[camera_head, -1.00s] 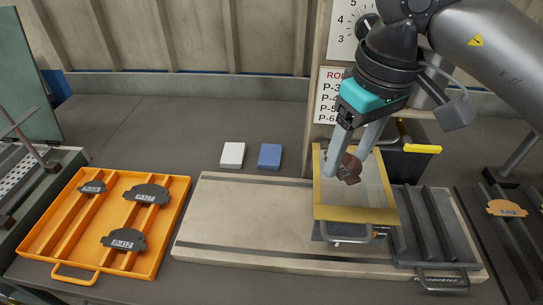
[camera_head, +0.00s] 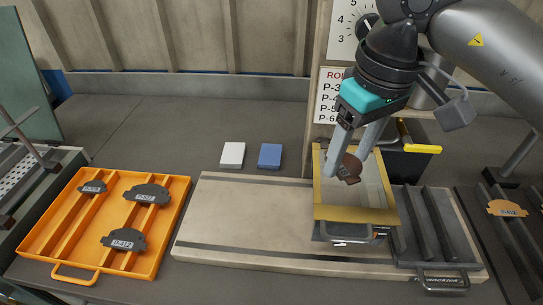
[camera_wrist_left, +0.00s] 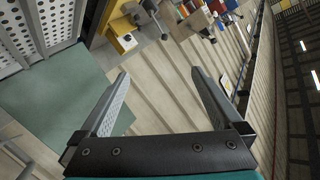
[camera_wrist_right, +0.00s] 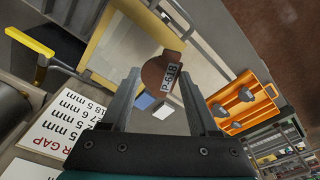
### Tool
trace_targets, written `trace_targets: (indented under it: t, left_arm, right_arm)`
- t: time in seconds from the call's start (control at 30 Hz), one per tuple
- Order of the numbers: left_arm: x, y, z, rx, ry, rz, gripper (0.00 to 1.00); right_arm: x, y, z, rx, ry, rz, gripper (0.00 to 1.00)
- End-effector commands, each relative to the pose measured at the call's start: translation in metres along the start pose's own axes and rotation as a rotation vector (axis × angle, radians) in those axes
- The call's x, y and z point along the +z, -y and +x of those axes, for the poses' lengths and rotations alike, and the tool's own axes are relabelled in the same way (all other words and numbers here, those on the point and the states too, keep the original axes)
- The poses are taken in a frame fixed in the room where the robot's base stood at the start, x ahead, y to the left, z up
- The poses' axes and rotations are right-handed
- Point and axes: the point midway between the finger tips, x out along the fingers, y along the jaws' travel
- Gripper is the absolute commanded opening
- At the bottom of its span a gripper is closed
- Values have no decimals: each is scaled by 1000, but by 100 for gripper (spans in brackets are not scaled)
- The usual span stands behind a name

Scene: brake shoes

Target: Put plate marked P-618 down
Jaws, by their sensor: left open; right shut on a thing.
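The brown plate marked P-618 (camera_head: 350,168) is held in the air by my right gripper (camera_head: 345,172), above the gold-framed box (camera_head: 357,214). The right wrist view shows the plate (camera_wrist_right: 154,74) between the fingers, with its white P-618 label readable. My right gripper is shut on it. In the head view the fingers hide part of the plate. My left gripper (camera_wrist_left: 160,74) is open and empty in the left wrist view, and is outside the head view.
An orange tray (camera_head: 66,226) with dark plates stands at left. A beige board (camera_head: 250,222) carries the gold-framed box and a dark ribbed tray (camera_head: 447,252). White (camera_head: 232,154) and blue (camera_head: 270,156) blocks lie behind. An orange-brown plate (camera_head: 507,208) sits on rails at right.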

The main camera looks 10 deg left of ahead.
Motion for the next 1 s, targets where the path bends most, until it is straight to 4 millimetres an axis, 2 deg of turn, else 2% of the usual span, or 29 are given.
trace_targets:
  t: [0.03,0.1,0.3,0.4,0.6,0.73,0.77,0.97,1.0]
  left_arm:
    - [-33,10,1,-18,-52,-28,100]
    - [-73,24,0,-40,-114,-71,100]
    - [-184,64,-19,-92,-300,-196,100]
    - [-231,83,-34,-111,-384,-251,100]
    - [-305,114,-68,-135,-528,-347,100]
    - [-343,128,-90,-139,-607,-395,100]
    - [-337,113,-85,-110,-589,-379,100]
    - [-335,30,-75,63,-554,-303,100]
    - [-334,11,-74,104,-547,-287,100]
  right_arm:
    - [0,0,0,0,-1,0,0]
    - [0,0,0,0,-1,0,0]
    - [0,0,0,0,-1,0,0]
    - [0,0,0,0,-1,0,0]
    - [0,0,0,0,-1,0,0]
    - [0,0,0,0,-1,0,0]
    - [0,0,0,0,-1,0,0]
    - [0,0,0,0,-1,0,0]
    - [0,0,0,0,-1,0,0]
